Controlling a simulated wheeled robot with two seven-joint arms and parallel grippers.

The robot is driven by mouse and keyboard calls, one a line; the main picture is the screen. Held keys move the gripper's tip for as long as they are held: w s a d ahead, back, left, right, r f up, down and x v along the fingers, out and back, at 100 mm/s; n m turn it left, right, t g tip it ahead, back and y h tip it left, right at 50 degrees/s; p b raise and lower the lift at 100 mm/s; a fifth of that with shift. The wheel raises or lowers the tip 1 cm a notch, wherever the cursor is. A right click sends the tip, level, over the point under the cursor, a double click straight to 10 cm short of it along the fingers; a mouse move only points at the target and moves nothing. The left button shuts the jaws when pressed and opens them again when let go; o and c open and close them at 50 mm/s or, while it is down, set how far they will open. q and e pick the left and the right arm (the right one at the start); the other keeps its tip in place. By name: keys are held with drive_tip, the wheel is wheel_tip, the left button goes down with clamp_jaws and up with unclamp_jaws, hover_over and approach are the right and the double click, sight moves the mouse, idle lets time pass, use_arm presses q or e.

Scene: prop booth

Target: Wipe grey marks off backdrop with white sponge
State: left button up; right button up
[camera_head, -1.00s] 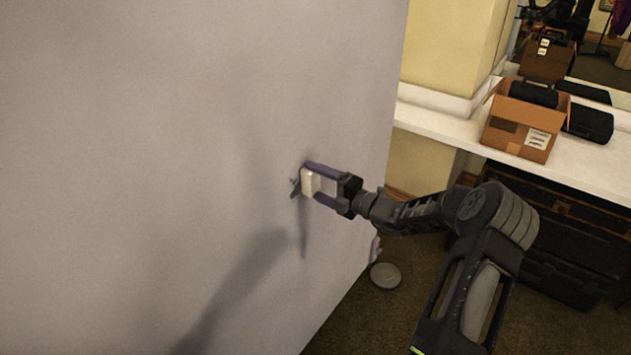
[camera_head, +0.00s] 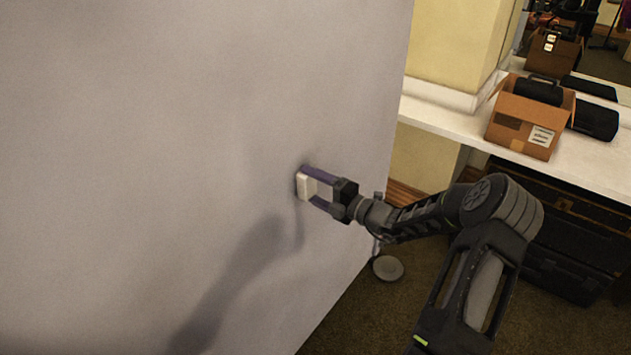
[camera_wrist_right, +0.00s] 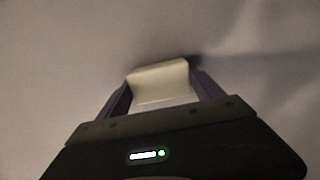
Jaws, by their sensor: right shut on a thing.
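The backdrop (camera_head: 150,140) is a large pale grey panel filling the left and middle of the head view. My right gripper (camera_head: 308,187) is shut on the white sponge (camera_head: 303,186), which is at the backdrop's surface near its right part. The sponge also shows between the purple fingers in the right wrist view (camera_wrist_right: 160,82), its far face toward the backdrop. I cannot tell whether it presses on the surface. No grey mark shows clearly now; the sponge and the gripper's shadow may hide some. My left gripper is not in view.
A white counter (camera_head: 450,122) at right holds an open cardboard box (camera_head: 522,128) and a black case (camera_head: 595,120). Dark cases stand below it. A round grey disc (camera_head: 388,268) is on the brown floor by the backdrop's edge.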

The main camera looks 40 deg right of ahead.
sight(293, 186)
drive_tip(key=shift+a, duration=0.15)
drive_tip(key=shift+s+a+r+p, duration=0.1)
drive_tip(key=shift+s+a+p, duration=0.05)
drive_tip(key=shift+a+p, duration=0.3)
drive_tip(key=shift+s+a+r+p, duration=0.1)
drive_tip(key=shift+a+p, duration=0.2)
drive_tip(key=shift+a, duration=0.15)
drive_tip(key=shift+s+a+f+p, duration=0.1)
drive_tip(key=shift+s+a+p, duration=0.1)
drive_tip(key=shift+a+p, duration=0.3)
drive_tip(key=shift+a+f, duration=0.1)
drive_tip(key=shift+a, duration=0.2)
drive_tip(key=shift+s+r, duration=0.1)
drive_tip(key=shift+r, duration=0.25)
drive_tip(key=shift+d, duration=0.15)
drive_tip(key=shift+w+d, duration=0.3)
drive_tip(key=shift+d, duration=0.55)
drive_tip(key=shift+w+d, duration=0.3)
drive_tip(key=shift+d, duration=0.55)
